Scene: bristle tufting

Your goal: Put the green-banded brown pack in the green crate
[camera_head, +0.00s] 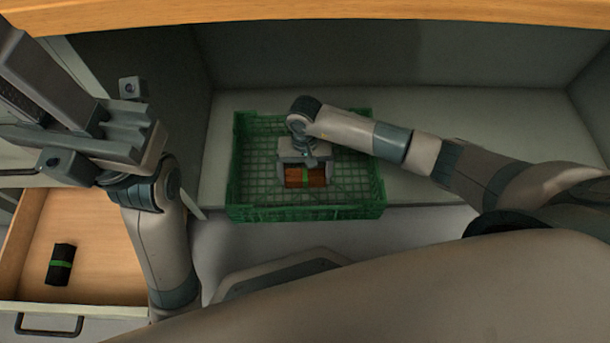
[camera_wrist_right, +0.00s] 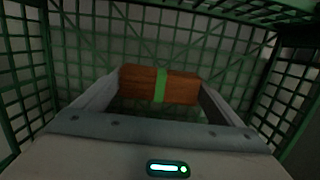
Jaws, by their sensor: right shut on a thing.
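The brown pack (camera_head: 317,177) with a green band is held in my right gripper (camera_head: 305,176), inside the outline of the green crate (camera_head: 305,213). In the right wrist view the pack (camera_wrist_right: 180,86) lies crosswise between the two fingers of my right gripper (camera_wrist_right: 158,90), with the crate's mesh walls (camera_wrist_right: 22,85) around it. I cannot tell whether the pack touches the crate floor. My left gripper (camera_head: 100,150) is raised at the left, close to the head camera; its finger gap is not clear.
The crate stands on a grey shelf (camera_head: 420,145) below a wooden top edge (camera_head: 400,10). At the lower left is an open wooden drawer (camera_head: 105,245) with a black, green-banded pack (camera_head: 61,264) in it. The shelf right of the crate is partly under my right arm.

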